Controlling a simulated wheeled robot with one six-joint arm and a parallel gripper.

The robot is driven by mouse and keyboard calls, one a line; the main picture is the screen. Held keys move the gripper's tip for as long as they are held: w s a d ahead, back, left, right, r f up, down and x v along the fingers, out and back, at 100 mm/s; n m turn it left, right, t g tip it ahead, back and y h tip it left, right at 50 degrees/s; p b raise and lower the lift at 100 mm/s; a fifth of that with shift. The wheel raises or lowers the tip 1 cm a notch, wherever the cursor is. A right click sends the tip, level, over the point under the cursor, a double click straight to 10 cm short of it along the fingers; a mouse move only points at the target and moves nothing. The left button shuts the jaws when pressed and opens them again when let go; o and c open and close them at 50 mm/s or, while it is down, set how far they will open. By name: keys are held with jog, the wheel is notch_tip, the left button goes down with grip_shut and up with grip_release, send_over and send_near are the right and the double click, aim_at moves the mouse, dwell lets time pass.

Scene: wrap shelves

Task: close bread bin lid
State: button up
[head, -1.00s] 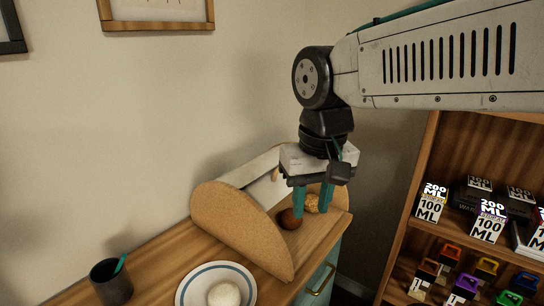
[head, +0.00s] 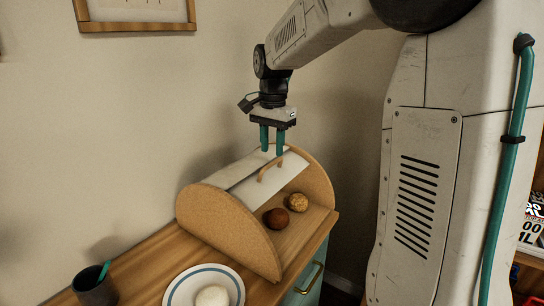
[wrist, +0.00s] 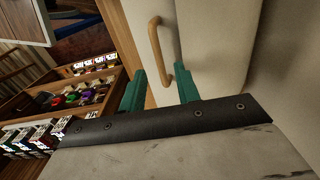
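The bread bin (head: 228,225) stands on the wooden counter, with cork-coloured rounded side panels. Its white lid (head: 247,174) is raised at the top and back, leaving the front open. A brown roll (head: 276,217) and a lighter roll (head: 298,202) lie inside. The lid's wooden handle (head: 270,170) also shows in the wrist view (wrist: 158,50), upright between the two fingers and beyond their tips. My gripper (head: 272,152) points down just behind the handle in the head view.
A white plate with a blue ring (head: 232,282) holds a pale round item (head: 212,296) in front of the bin. A dark cup (head: 95,287) stands at the left. Shelves with small boxes (wrist: 60,97) show in the wrist view. The wall is close behind the bin.

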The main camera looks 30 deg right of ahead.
aim_at(272, 163)
jog(key=shift+f, duration=1.75)
jog(key=shift+c, duration=0.3)
grip_shut()
jog(key=shift+a, duration=0.1)
